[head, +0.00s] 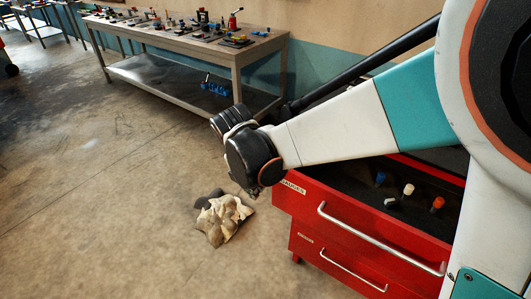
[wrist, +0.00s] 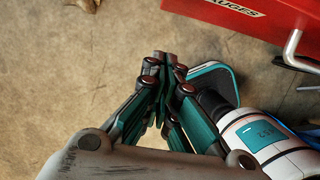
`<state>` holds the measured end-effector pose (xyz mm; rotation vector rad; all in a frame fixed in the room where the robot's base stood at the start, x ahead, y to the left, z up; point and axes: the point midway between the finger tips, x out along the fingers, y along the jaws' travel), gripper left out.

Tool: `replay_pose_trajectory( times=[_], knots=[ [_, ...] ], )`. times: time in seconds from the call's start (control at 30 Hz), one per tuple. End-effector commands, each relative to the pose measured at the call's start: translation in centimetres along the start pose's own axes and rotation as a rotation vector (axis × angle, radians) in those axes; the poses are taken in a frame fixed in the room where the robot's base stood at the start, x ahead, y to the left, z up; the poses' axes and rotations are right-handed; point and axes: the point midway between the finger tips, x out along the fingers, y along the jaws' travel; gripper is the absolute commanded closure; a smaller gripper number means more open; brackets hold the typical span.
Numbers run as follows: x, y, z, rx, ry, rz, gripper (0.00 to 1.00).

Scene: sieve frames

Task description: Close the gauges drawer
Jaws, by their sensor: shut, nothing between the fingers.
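The red gauges drawer (head: 303,212) is pulled open at the right of the head view, with its "GAUGES" label at the front's upper left corner and a long silver bar handle (head: 375,240). Small blue, white and orange-topped items lie in its dark inside; my arm hides part of it. The wrist view shows its labelled front (wrist: 205,18) at the upper right and one handle end (wrist: 292,46). My gripper (wrist: 165,58) is shut and empty, pointing over the floor, apart from the drawer front. In the head view my wrist mostly hides it.
A lower red drawer (head: 310,255) with its own bar handle is shut beneath. A crumpled cloth (head: 222,217) lies on the concrete floor left of the cabinet. A workbench (head: 180,42) with several tools stands at the back.

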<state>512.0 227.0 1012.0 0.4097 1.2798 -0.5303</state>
Motion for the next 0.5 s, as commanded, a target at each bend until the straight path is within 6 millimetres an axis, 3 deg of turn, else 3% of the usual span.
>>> replay_pose_trajectory(
  times=[0.5],
  knots=[
    [9.9,0.0,0.0,0.006,0.000,0.001,1.00]
  ],
)
